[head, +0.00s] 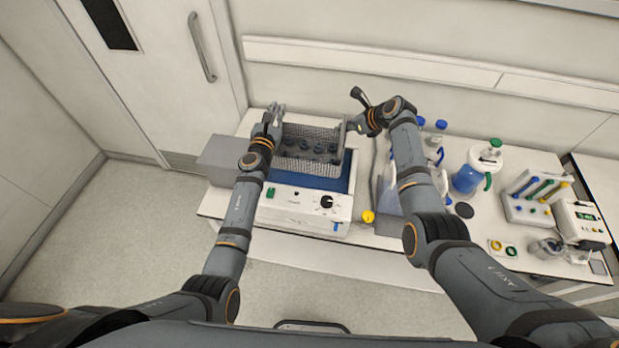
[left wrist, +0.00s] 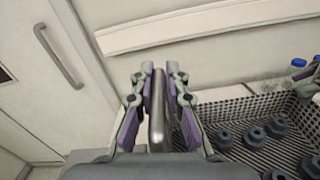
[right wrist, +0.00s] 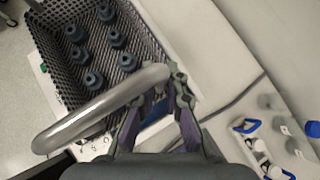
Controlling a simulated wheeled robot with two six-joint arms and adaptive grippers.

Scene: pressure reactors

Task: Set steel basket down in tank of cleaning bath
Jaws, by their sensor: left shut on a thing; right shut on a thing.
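The steel basket (head: 309,136) is a mesh basket holding several dark knobbed parts (head: 316,148). It hangs between my two grippers over the cleaning bath (head: 300,203), a white box with a black dial. Blue liquid shows in the bath's tank (head: 325,183) below and in front of the basket. My left gripper (head: 273,117) is shut on the basket's left handle (left wrist: 157,112). My right gripper (head: 352,125) is shut on its right handle (right wrist: 95,108). The basket's underside is hidden, so its exact height above the tank is unclear.
A grey box (head: 222,158) adjoins the bath on the left. Right of my right arm stand a blue-filled jug (head: 470,172), a rack of coloured tubes (head: 532,200) and a small instrument (head: 580,222). A wall is close behind the bench.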

